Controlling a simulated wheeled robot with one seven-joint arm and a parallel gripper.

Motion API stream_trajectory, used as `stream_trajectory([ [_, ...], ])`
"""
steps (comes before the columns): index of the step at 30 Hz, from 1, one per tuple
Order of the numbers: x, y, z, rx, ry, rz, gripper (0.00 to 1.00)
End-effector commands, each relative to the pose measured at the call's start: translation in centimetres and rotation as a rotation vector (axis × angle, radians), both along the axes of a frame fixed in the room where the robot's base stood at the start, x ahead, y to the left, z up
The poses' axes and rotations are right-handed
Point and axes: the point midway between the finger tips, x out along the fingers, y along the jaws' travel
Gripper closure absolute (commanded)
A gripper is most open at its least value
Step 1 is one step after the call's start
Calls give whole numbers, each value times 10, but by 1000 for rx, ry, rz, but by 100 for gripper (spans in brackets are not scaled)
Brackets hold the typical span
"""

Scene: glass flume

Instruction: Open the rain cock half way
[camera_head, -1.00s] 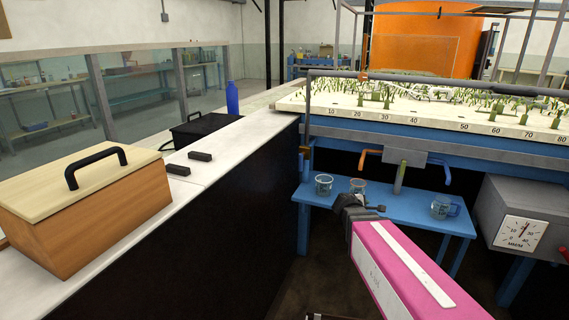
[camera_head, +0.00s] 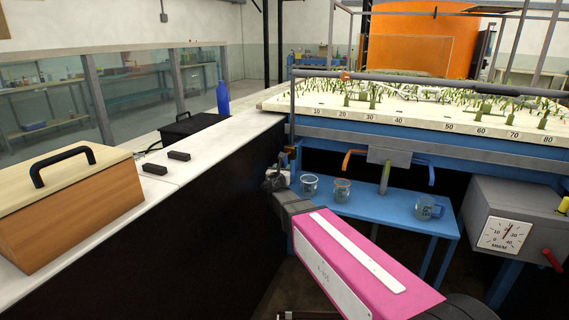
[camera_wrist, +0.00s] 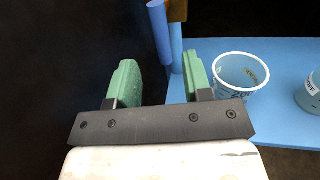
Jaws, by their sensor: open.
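A thin grey upright pipe (camera_head: 292,110) stands at the left corner of the planted bed, with a small brass-coloured fitting (camera_head: 290,153) low on it, seemingly the rain cock. My gripper (camera_head: 276,178) is just below and left of this fitting. In the wrist view the jaws (camera_wrist: 158,75) are open and empty. The brass-brown fitting (camera_wrist: 177,10) shows beyond the fingertips at the top edge, cut off by the frame. A short blue bar (camera_wrist: 157,18) is beside it, perhaps its handle. How far the cock is turned cannot be told.
Beakers (camera_head: 309,186) and a blue jug (camera_head: 428,208) stand on the low blue table (camera_head: 385,214). An orange lever (camera_head: 353,156) and a blue lever (camera_head: 431,173) hang under the bed. A dial box (camera_head: 508,222) is right. The dark bench side (camera_head: 215,210) is close left.

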Motion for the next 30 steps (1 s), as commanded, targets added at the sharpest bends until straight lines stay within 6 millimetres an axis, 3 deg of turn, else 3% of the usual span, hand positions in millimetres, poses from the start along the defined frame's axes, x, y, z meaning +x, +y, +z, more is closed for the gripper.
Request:
stream_trajectory([
  [6,43,-5,-1,1,0,-2,54],
  [12,70,-10,-1,1,0,-2,54],
  [23,76,-12,0,1,0,-1,54],
  [27,76,-12,0,2,0,-1,97],
  [30,76,-12,0,1,0,-1,100],
])
